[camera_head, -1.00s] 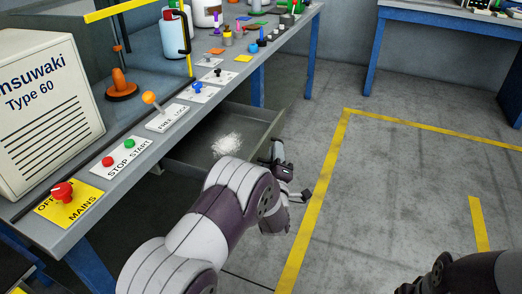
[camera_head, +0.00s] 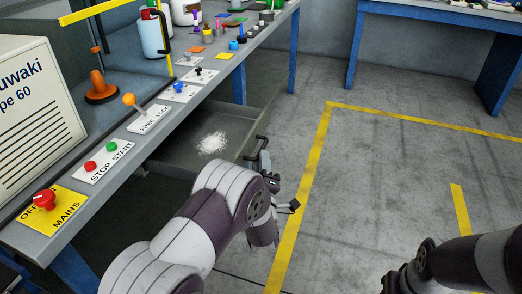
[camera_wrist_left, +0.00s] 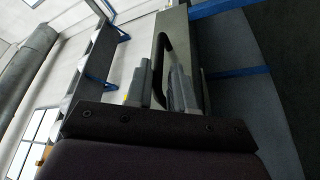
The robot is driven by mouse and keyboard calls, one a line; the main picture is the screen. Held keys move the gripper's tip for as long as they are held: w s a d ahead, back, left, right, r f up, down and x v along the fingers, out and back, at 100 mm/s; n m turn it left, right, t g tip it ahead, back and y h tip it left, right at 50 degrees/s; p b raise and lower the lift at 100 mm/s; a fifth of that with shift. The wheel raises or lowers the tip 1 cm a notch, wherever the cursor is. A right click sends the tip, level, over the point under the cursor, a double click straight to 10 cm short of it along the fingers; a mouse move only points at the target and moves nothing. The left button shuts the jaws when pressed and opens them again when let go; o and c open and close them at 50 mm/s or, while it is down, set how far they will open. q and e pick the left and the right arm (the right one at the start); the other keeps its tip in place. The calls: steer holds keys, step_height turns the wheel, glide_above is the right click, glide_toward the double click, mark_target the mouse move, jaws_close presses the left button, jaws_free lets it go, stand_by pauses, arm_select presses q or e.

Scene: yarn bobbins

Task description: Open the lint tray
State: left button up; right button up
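The lint tray (camera_head: 183,160) is a grey drawer under the bench, standing pulled out, with a patch of white lint (camera_head: 212,142) inside. Its dark handle (camera_head: 254,149) is on the front panel, at the right; it also shows in the left wrist view as a black loop (camera_wrist_left: 166,42). My left gripper (camera_head: 264,168) is at this handle. In the left wrist view its fingers (camera_wrist_left: 160,84) stand apart, with the lower part of the handle in line with the gap. Contact is hard to tell. My right arm shows at the lower right; its fingertips are not clear.
The bench (camera_head: 125,160) carries the MAINS switch (camera_head: 44,200), the STOP and START buttons (camera_head: 108,156) and the FREE/LOCK lever (camera_head: 130,101). Open floor with yellow lines (camera_head: 318,165) lies to the right. Another table (camera_head: 430,20) stands at the back.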

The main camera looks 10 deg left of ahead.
arm_select(q)
steer(key=v, duration=0.8)
steer(key=shift+s+p, duration=0.35)
steer(key=shift+p, duration=0.1)
